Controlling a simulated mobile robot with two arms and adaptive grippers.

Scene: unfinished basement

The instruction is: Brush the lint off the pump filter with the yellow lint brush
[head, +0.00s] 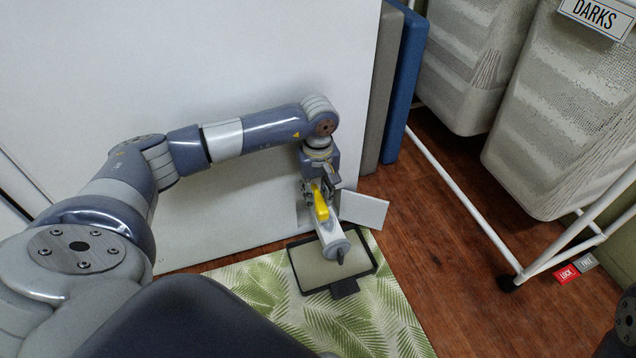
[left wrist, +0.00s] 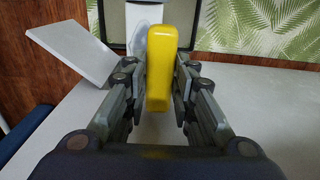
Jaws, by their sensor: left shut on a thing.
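My left gripper (head: 318,193) is shut on the yellow lint brush (head: 321,204), low at the front of the white machine. In the left wrist view the yellow brush (left wrist: 159,60) stands between the two fingers of my left gripper (left wrist: 160,95). The pump filter (head: 331,236) looks like a pale cylinder with a round knob end, sticking out beside an open white flap (head: 363,210). The brush is over or against the filter; I cannot tell whether they touch. The brush and gripper hide part of the filter. No lint can be made out. My right gripper is out of view.
A dark-rimmed tray (head: 297,274) lies under the filter on a leaf-patterned mat (head: 390,315). The white machine front (head: 240,60) rises behind. A laundry rack (head: 465,200) with hampers stands at right, with red and grey tags (head: 566,274) by its foot. Wooden floor lies between.

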